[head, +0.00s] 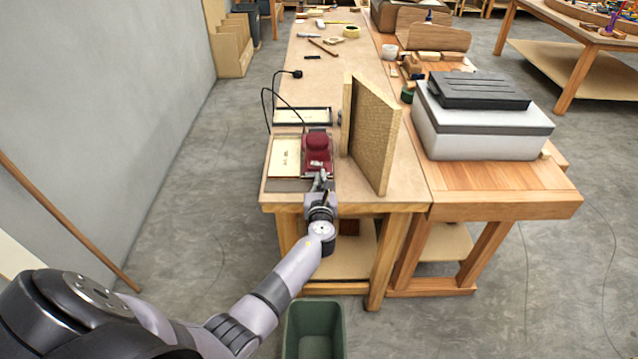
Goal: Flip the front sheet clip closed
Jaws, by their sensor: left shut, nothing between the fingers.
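A dark red sander (317,150) with a black cord stands near the front end of the long workbench. My left gripper (321,177) is at the front of the sander, low over the bench's front edge, and appears shut with nothing held. The front sheet clip is too small to make out; the gripper and wrist cover that area. I cannot tell whether the gripper touches the sander. My right gripper is not in view.
A tan upright panel (368,135) stands just right of the sander. A dark-framed tray (302,116) lies behind it. A white and grey case (480,125) sits on the right bench. A green bin (314,325) stands on the floor in front.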

